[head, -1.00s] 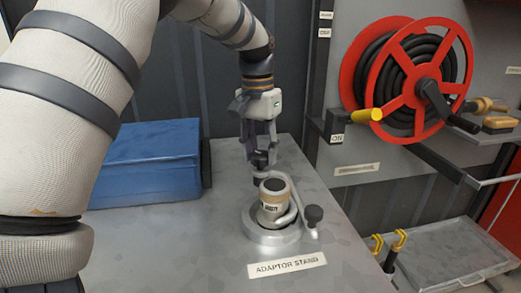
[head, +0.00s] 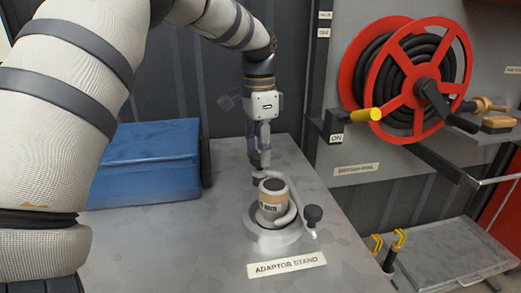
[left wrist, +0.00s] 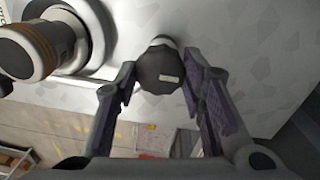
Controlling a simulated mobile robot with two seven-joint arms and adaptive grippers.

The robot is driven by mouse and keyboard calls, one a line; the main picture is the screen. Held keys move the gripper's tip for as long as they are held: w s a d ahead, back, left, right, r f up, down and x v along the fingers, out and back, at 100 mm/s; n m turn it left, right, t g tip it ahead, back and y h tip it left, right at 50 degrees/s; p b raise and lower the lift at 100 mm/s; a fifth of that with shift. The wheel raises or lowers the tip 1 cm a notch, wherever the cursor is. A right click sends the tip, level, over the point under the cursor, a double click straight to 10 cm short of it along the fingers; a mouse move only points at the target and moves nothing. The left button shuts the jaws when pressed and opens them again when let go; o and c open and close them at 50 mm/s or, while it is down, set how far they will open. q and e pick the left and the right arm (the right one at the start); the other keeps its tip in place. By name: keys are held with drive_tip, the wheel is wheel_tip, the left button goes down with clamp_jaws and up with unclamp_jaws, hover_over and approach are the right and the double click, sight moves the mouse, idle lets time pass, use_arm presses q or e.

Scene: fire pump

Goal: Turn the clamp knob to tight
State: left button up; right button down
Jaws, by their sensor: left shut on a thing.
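The clamp knob (left wrist: 159,70) is dark and faceted with a small pale mark on its face. In the left wrist view it sits between the two fingers of my left gripper (left wrist: 161,82), which is shut on it. In the head view my left gripper (head: 260,164) points down behind the adaptor stand (head: 266,243) and mostly hides the knob. The stand is a round metal base holding a cream and tan adaptor (head: 272,200), which also shows in the left wrist view (left wrist: 38,48). My right gripper is in neither view.
A blue box (head: 150,160) stands at the left of the grey table (head: 210,250). A red hose reel (head: 408,75) is on the wall at right.

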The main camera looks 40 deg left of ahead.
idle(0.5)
use_arm(q)
drive_tip(key=o, duration=1.1)
drive_tip(key=shift+o, duration=0.2)
wheel_tip(320, 180, up, 12)
drive_tip(key=shift+a, duration=0.25)
drive_tip(key=shift+w, duration=0.1)
